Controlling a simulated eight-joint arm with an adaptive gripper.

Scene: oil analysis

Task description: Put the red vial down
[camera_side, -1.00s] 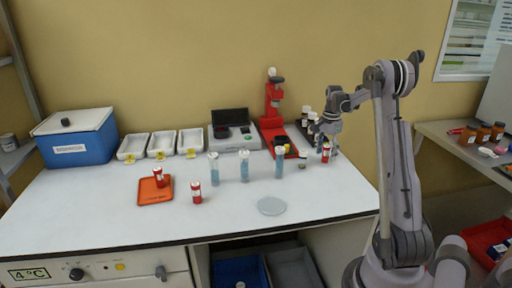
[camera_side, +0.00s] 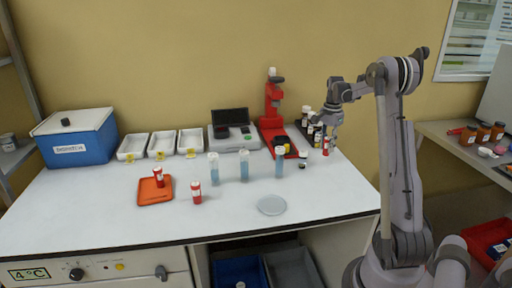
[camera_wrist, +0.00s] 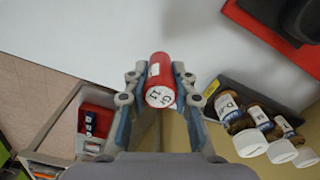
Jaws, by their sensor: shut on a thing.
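A red vial (camera_side: 326,146) with a white, marked end is at the right rear of the white bench in the side view. My gripper (camera_side: 328,139) is shut on it. In the wrist view the same vial (camera_wrist: 160,77) sits between my two fingers (camera_wrist: 153,88), its white end facing the camera. I cannot tell whether its base touches the bench. A second red vial (camera_side: 158,177) stands on the orange tray (camera_side: 150,198) at left. A third red vial (camera_side: 197,193) stands on the bench just right of that tray.
Brown bottles with white caps (camera_wrist: 258,117) stand close to the right of my gripper in the wrist view. A round grey disc (camera_side: 271,205) lies on otherwise clear bench at front.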

